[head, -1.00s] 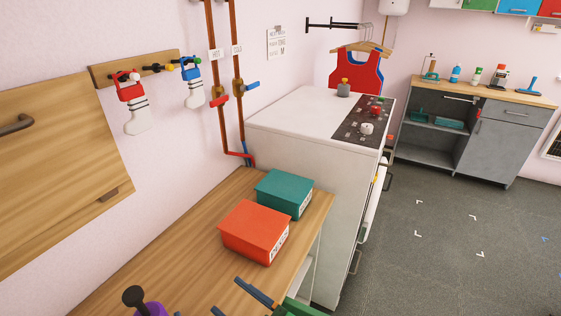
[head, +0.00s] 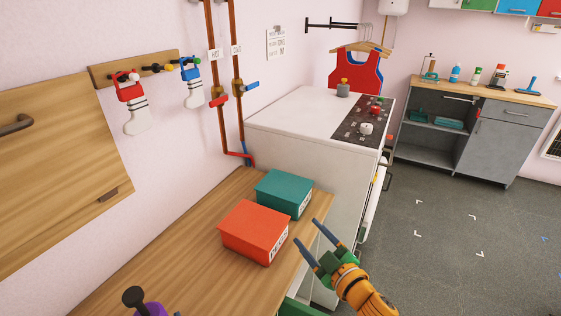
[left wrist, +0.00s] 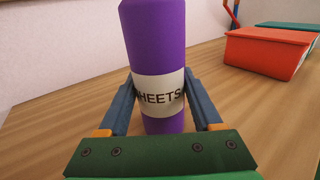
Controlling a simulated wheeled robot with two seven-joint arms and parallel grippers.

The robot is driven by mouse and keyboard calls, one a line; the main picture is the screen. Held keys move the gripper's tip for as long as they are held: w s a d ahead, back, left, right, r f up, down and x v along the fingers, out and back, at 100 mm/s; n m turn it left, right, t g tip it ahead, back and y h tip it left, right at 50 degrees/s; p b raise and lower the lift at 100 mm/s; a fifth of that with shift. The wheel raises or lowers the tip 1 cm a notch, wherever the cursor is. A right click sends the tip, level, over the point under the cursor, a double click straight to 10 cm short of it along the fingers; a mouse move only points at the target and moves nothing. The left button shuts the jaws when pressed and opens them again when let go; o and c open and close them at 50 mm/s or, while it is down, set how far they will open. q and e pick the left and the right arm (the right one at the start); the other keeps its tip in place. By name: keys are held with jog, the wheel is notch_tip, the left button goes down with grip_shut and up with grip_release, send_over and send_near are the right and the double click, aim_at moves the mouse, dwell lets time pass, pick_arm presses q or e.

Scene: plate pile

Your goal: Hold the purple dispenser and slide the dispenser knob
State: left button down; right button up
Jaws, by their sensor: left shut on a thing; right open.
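The purple dispenser (left wrist: 158,60) stands upright on the wooden counter in the left wrist view, with a white label reading "HEETS". In the head view only its top (head: 150,309) shows at the bottom edge, with a dark round knob (head: 133,296) on it. My left gripper (left wrist: 159,98) is shut on the dispenser, one finger on each side at label height. In the head view the left gripper is almost wholly out of frame. My right gripper (head: 307,235) is open and empty, in front of the counter's right edge, right of the dispenser. The knob is out of the left wrist view.
On the wooden counter (head: 180,245) stand an orange box (head: 253,230) and a teal box (head: 284,190), right of and behind the dispenser. A white stove (head: 300,120) stands beyond the counter's end. Bare counter lies between dispenser and boxes.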

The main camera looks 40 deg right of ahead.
pick_arm(q)
grip_release()
